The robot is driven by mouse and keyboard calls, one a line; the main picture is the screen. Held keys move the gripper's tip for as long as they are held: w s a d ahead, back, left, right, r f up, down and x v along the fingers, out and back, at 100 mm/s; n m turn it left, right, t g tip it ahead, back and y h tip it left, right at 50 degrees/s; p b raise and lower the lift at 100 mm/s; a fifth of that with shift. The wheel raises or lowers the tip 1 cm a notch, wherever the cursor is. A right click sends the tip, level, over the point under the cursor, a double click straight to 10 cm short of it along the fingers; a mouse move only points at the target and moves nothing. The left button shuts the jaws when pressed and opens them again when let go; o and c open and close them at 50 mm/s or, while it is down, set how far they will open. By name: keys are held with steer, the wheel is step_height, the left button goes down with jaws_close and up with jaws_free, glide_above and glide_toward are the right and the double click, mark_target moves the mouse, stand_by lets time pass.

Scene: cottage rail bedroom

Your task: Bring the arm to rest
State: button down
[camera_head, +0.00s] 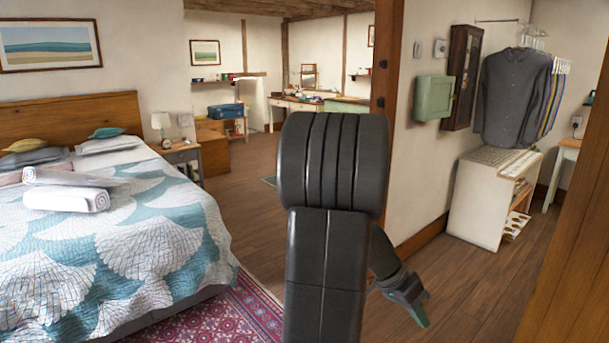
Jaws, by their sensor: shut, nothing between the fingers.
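My arm rises in the middle of the head view, its thick black links folded upright and hiding part of the floor and doorway behind. My gripper (416,307) shows to the lower right of the arm, pointing down and to the right over the bare wooden floor. Its fingers are shut and hold nothing. It is apart from the bed and the white cabinet.
A bed (150,235) with a patterned quilt stands at left, on a red rug (237,318). A white cabinet (478,205) stands at right below a rail of hanging clothes (513,97). A wooden post (385,60) rises behind my arm. Wooden floor (465,285) is clear around the gripper.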

steer(key=shift+w+a, duration=0.35)
steer(key=shift+w, duration=0.3)
steer(key=shift+w+a, duration=0.35)
steer(key=shift+w, duration=0.3)
